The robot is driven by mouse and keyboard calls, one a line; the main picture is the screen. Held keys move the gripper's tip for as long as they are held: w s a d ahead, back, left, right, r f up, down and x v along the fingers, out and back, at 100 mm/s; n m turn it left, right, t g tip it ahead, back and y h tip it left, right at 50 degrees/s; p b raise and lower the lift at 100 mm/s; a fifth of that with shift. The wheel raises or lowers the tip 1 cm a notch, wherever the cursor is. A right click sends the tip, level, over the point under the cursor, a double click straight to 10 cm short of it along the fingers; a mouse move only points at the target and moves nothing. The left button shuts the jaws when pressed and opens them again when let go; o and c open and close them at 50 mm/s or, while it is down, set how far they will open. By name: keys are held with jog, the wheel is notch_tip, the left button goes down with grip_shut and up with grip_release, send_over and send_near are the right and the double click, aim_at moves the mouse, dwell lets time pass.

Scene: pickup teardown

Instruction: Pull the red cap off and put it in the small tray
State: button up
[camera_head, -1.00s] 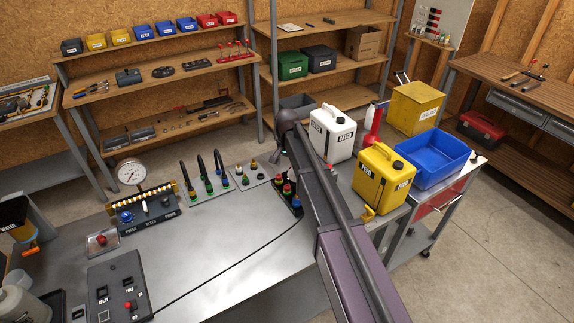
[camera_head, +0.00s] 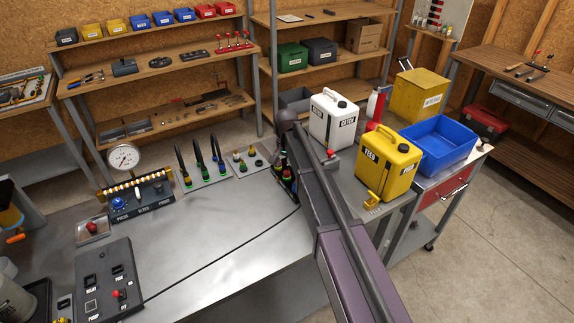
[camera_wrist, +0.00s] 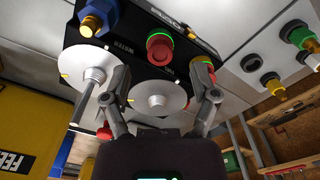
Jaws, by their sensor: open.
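In the wrist view a red cap (camera_wrist: 160,47), with a green ring at its base, stands on a black panel (camera_wrist: 205,27). My gripper (camera_wrist: 160,70) is open and empty. The cap shows just past its fingertips, roughly centred between them; contact is not visible. A pale disc (camera_wrist: 156,97) lies between the fingers, nearer the palm. In the head view my arm hides the gripper and much of the connector block (camera_head: 286,180). A small grey tray (camera_head: 80,236) with a red piece in it sits on the left of the metal bench.
Yellow (camera_head: 388,165) and white (camera_head: 330,122) jugs stand right of my arm. A gauge unit (camera_head: 140,198) is left. Bare bench lies mid-left, crossed by a black cable.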

aim_at(286, 172)
jog(key=shift+f+b, duration=1.8)
jog(key=shift+f, duration=0.25)
grip_shut()
